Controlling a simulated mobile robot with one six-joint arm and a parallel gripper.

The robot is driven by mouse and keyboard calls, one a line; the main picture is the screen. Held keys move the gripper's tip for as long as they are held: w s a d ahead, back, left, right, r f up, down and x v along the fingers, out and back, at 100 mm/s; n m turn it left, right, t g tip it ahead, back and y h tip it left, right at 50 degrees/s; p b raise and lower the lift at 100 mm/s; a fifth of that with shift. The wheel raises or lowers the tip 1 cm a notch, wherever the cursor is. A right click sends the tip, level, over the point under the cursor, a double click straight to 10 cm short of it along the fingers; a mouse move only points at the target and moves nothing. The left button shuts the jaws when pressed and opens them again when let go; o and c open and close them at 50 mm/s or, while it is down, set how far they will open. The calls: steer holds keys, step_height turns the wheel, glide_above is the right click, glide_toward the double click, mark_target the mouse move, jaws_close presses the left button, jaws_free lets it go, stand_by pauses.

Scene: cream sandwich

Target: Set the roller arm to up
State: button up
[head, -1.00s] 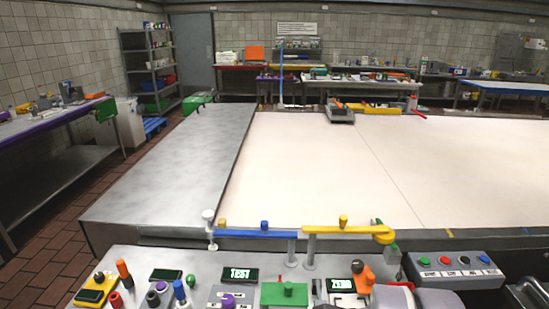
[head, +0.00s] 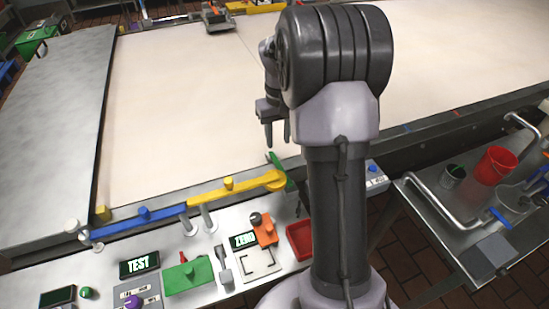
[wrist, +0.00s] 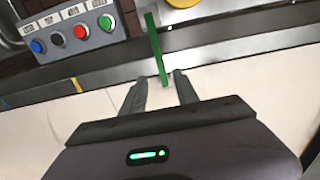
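A slim green bar (head: 281,170), which looks like the roller arm, stands by the right end of the yellow arm (head: 230,191) at the belt's near edge. In the wrist view the green bar (wrist: 156,48) reaches from the metal rail over the pale belt, its end just ahead of my fingers. My gripper (head: 277,140) is over the belt, beyond the bar's end in the head view. In the wrist view my gripper (wrist: 160,78) is open and empty, its fingertips on either side of the bar's end in the picture. I see no contact; the height gap is unclear.
A button box (wrist: 72,32) stands beside the bar in the wrist view. A blue arm (head: 138,219) joins the yellow one. A red bucket (head: 494,165) stands right.

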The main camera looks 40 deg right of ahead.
mark_target(278, 163)
step_height(278, 163, down, 10)
steer(key=b, duration=0.3)
steer(key=shift+w, duration=0.1)
steer(key=shift+r, duration=0.1)
jaws_close()
stand_by(1.0)
